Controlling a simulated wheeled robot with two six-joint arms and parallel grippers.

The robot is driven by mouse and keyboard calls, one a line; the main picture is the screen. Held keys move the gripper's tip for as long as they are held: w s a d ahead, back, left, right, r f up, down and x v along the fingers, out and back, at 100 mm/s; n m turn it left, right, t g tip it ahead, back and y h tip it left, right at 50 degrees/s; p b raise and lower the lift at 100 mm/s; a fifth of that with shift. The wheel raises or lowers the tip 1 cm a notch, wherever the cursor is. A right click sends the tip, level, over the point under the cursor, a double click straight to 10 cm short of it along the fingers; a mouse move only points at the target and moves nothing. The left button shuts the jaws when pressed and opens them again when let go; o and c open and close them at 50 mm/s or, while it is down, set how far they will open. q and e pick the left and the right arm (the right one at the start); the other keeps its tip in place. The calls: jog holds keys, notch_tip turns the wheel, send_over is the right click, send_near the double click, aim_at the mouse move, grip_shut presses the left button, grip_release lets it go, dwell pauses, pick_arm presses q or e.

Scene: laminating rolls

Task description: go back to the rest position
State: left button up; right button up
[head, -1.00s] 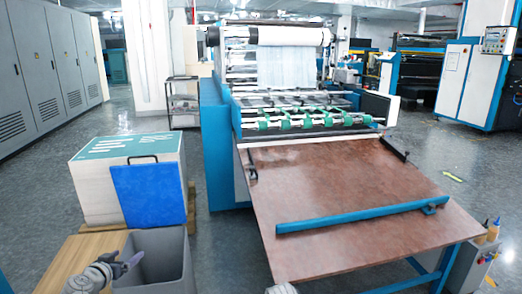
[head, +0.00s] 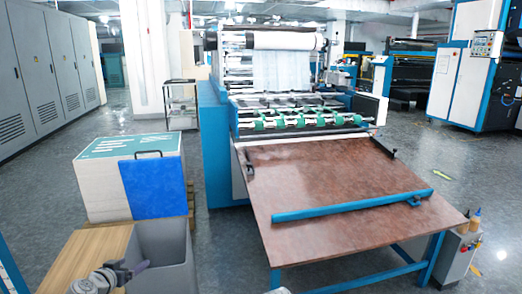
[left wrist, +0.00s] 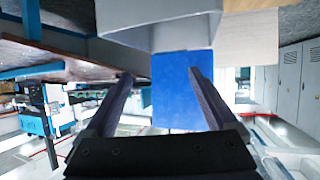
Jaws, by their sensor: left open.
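Behind the gap, that view shows a blue panel (left wrist: 180,95). My right gripper's fingers do not show; only a small grey part is at the bottom edge of the head view.
A white box with a green top (head: 135,146) and a blue panel (head: 153,185) stands on a pallet at the left. The laminating machine's brown table (head: 320,185) carries a blue bar (head: 345,209). Grey cabinets line the left; floor is clear between them and the box.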

pick_arm(q)
jog(key=s+d+f+m+g+h, duration=0.1)
jog(key=s+d+f+g, duration=0.25)
jog(key=d, duration=0.65)
jog(key=s+d+f+m+g, duration=0.2)
jog(key=s+d+f+g, duration=0.15)
jog(key=d, duration=0.55)
jog(key=s+d+f+m+g+h, duration=0.1)
jog(key=s+d+f+g, duration=0.25)
jog(key=d, duration=0.65)
jog(key=s+d+f+g+y, duration=0.1)
jog(key=s+d+g+y, duration=0.3)
jog(key=s, duration=0.6)
notch_tip(320, 180, up, 34)
jog(key=d+t+p, duration=0.1)
jog(key=p, duration=3.3)
jog(key=shift+n+p, duration=0.3)
jog(key=shift+p, duration=0.1)
jog(key=shift+d+f, duration=0.1)
